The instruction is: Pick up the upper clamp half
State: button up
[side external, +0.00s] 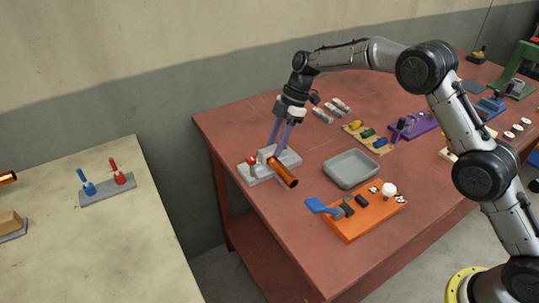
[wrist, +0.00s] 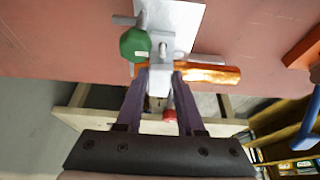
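A grey clamp fixture (side external: 286,158) sits at the left corner of the red table, with a copper pipe (side external: 284,172) lying through it; the pipe also shows in the wrist view (wrist: 215,74). A grey block (wrist: 160,78), apparently the upper clamp half, is over the pipe's left end. My gripper (side external: 273,149) points down at the fixture. In the wrist view its purple fingers (wrist: 161,75) stand apart, one on each side of the block. I cannot tell whether they touch it. The block's lower side is hidden.
A green knob (wrist: 135,44) and a red knob (wrist: 169,115) are close to the fingers. A grey tray (side external: 351,183) and an orange board (side external: 350,228) lie to the right. A separate pale table (side external: 90,240) stands left, across a gap.

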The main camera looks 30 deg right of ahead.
grip_shut()
jog(key=shift+r, duration=0.2)
